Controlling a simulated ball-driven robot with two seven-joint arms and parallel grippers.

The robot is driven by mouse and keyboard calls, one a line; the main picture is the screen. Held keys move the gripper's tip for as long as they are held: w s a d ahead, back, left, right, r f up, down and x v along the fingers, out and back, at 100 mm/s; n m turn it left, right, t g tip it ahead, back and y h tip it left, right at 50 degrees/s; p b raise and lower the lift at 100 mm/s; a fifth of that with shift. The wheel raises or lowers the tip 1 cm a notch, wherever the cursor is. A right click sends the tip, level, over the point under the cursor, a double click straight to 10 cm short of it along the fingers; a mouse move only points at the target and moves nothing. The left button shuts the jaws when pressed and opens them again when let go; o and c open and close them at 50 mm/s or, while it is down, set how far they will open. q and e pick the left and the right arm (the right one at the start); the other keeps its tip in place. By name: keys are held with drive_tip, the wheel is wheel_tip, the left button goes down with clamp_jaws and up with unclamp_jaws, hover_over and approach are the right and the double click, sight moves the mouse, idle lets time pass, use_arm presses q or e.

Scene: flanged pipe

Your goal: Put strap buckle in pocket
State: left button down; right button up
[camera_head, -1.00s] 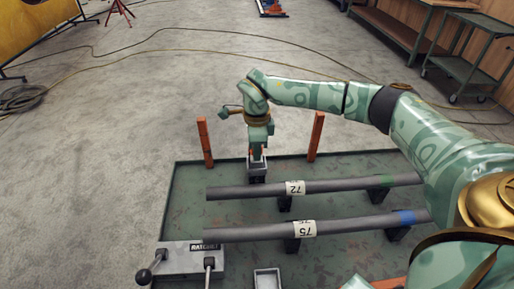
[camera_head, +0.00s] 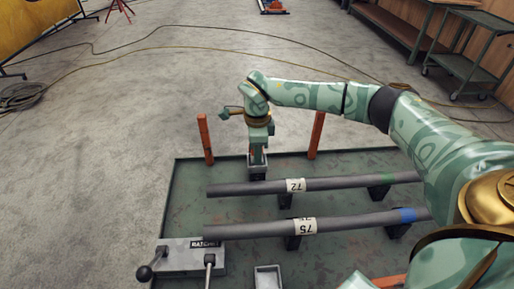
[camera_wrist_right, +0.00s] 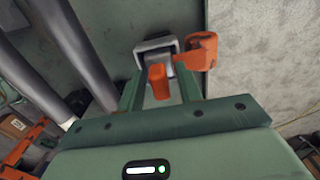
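My right gripper (camera_head: 258,158) points down at the small grey pocket (camera_head: 257,173) on the far side of the green bench top. The orange strap buckle (camera_wrist_right: 158,82) is between its two green fingers in the right wrist view, with its far end at the grey pocket rim (camera_wrist_right: 157,44). Slim dark gaps show beside the orange part, but the fingertips' contact is hidden, so I cannot tell whether they grip it. I cannot tell how deep the buckle sits. My left gripper is out of view.
Two grey pipes marked 72 (camera_head: 235,188) and 75 (camera_head: 255,230) lie on dark supports just nearer than the gripper. Orange posts stand left (camera_head: 205,140) and right (camera_head: 317,135). A ratchet block (camera_head: 185,258) and another grey tray (camera_head: 268,279) are in front.

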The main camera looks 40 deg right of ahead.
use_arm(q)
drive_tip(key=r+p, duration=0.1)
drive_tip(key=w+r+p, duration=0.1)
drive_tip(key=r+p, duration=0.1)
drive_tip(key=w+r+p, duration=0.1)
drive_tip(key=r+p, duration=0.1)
use_arm(e)
wheel_tip(320, 180, up, 16)
drive_tip(key=shift+r, duration=0.15)
idle(0.3)
